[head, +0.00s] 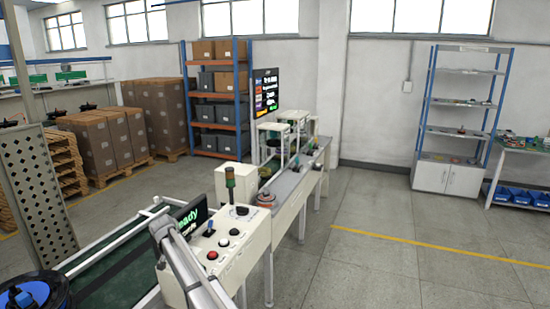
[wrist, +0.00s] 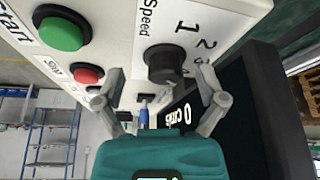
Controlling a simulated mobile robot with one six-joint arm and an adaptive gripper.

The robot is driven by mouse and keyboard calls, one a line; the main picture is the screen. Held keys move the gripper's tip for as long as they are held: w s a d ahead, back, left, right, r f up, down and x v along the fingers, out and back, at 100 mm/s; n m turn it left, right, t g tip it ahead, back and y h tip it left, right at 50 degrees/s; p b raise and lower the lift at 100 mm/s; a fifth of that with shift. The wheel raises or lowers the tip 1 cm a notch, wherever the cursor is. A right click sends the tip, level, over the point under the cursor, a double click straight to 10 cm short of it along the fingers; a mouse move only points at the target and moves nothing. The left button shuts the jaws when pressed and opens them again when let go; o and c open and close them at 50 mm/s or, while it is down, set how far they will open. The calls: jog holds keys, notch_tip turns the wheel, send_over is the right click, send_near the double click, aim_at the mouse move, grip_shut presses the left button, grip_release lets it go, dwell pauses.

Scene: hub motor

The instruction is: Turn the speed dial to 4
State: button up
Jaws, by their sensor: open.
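The speed dial (wrist: 165,64) is a round black knob on a white panel in the wrist view. The word "Speed" and the numbers 1 and 2 show beside it; a further number is partly hidden by a fingertip. I cannot tell which number the dial points to. My gripper (wrist: 159,76), with a teal body and grey fingers, is open, one finger on each side of the dial in the picture. I see no clear contact. In the head view the white control box (head: 248,243) has several knobs and buttons; I cannot clearly make out my gripper or the dial there.
A green start button (wrist: 62,31) and a red stop button (wrist: 87,75) are left of the dial. A dark screen (wrist: 220,115) is close to the right finger. In the head view, a stack light (head: 230,181) stands on the box, and floor is clear at right.

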jog(key=shift+s+d+r, duration=0.1)
jog(key=shift+s+r, duration=0.05)
jog(key=shift+s, duration=0.05)
jog(key=shift+w+d, duration=0.1)
jog(key=shift+d, duration=1)
jog(key=s+d+g, duration=0.1)
jog(key=s+d, duration=0.2)
jog(key=d, duration=0.8)
jog(key=s+d+f, duration=0.1)
jog(key=s+d, duration=0.3)
jog(key=d, duration=0.6)
jog(key=s+d+g, duration=0.1)
jog(key=s+d, duration=0.2)
jog(key=d, duration=0.8)
jog(key=s+d+n+g, duration=0.1)
jog(key=s+d+g, duration=0.1)
jog(key=s+d, duration=1.6)
jog(key=s, duration=0.3)
jog(key=shift+d+f, duration=0.3)
